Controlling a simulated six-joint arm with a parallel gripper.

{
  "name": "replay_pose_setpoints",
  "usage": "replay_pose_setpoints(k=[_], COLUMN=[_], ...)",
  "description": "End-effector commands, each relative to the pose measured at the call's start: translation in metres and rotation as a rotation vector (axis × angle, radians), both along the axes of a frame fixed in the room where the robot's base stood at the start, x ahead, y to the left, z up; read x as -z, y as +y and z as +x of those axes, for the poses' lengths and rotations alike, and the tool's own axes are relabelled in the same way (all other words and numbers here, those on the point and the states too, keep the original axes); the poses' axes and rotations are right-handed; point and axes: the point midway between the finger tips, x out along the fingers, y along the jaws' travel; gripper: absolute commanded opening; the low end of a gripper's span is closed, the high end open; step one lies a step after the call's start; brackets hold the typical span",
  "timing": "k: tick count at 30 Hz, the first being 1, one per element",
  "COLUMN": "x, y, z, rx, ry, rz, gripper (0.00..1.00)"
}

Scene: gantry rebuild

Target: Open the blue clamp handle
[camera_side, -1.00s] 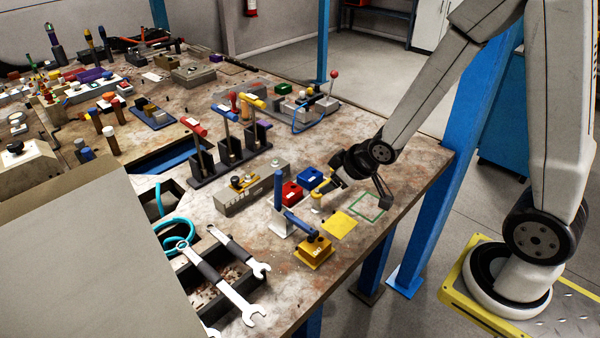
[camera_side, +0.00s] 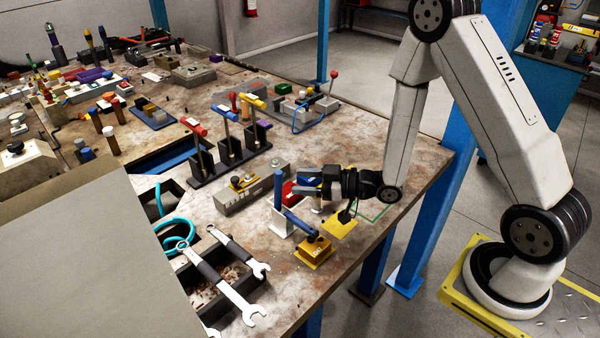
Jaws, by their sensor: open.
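The blue clamp handle (camera_side: 278,188) stands upright on a pale clamp base (camera_side: 281,222) near the table's front right edge. A blue clamp arm (camera_side: 298,222) slants down from the base to a yellow block (camera_side: 315,252), and its end appears to rest on the block. My gripper (camera_side: 303,187) is open and points left, at about the handle's height. Its fingertips are a little to the right of the handle and appear apart from it. The gripper partly covers the blue and red boxes behind it.
A red box (camera_side: 288,192) is close behind the fingers. A grey block with a knob (camera_side: 245,192) lies left of the handle. Wrenches (camera_side: 225,275) lie in a tray at the front.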

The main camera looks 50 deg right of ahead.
Motion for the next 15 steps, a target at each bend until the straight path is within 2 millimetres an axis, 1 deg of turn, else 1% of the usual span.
replay_pose_setpoints(k=[6,15], x=[-0.0037,-0.0045], y=[0.0021,0.0035], z=[-0.0063,-0.0059], rx=[-0.034,-0.038], ry=[-0.067,-0.077], rz=[0.071,0.079], gripper=[0.64,0.64])
